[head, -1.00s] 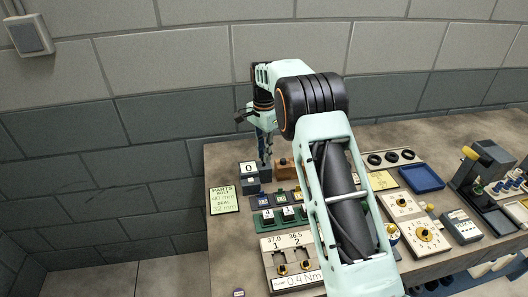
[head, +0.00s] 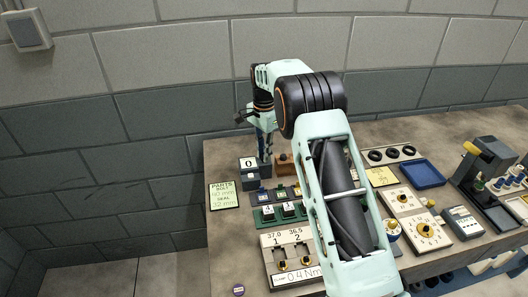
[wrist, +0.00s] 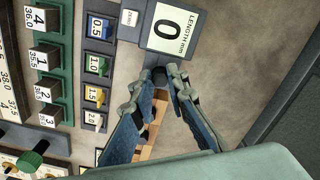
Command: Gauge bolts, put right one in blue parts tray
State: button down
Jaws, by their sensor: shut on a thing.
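My gripper (wrist: 163,84) points down beside the length gauge (wrist: 170,25), its fingers closed together on a small dark piece at the tips, which looks like a bolt but is mostly hidden. The gauge also shows in the head view (head: 249,163) and reads 0 mm. A wooden block (head: 284,165) with dark pieces in it stands right of the gauge; in the wrist view it (wrist: 150,145) shows between my fingers. The blue parts tray (head: 423,174) lies at the right of the bench and looks empty. A parts card (head: 223,195) names bolt and seal sizes; its digits are hard to read.
A green rack of numbered blocks (head: 282,214) and a white panel with two knobs (head: 290,255) stand in front of the gauge. Black rings (head: 392,154) lie behind the tray. Dial boxes (head: 424,232) and a lever device (head: 487,170) stand at the right. My arm hides the bench middle.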

jog(key=shift+f, duration=0.25)
jog(key=c, duration=1.8)
grip_release()
jog(key=shift+o, duration=0.3)
jog(key=o, duration=0.3)
jog(key=shift+o, duration=0.2)
jog(key=shift+r+p, duration=2.55)
jog(key=shift+r, duration=1.25)
